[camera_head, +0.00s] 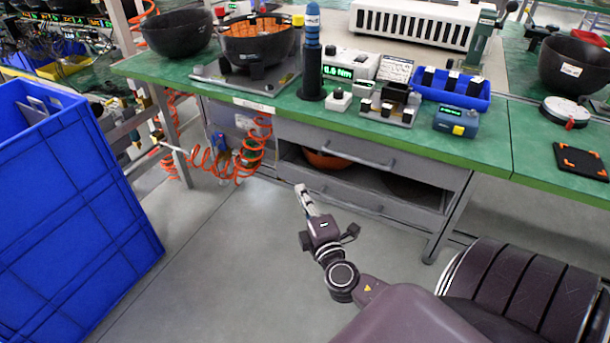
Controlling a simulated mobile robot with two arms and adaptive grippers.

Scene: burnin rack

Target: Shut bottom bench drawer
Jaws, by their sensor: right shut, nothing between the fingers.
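The bottom bench drawer (408,213) is under the green-topped bench, below a closed-looking upper drawer (400,165) with a bar handle. The bottom drawer appears partly pulled out; its open top shows an orange bowl (325,160) and a dark bowl inside. My right gripper (301,190) is shut and empty, its fingers pointing toward the left part of the bottom drawer's front. I cannot tell whether the fingertips touch the front. My left gripper is out of view.
A tall blue crate (75,215) stands on the left floor. Coiled orange hoses (235,160) hang left of the drawers. A bench leg (447,220) stands at the drawers' right. The bench top (310,110) is crowded with instruments and bins. The floor before the drawers is clear.

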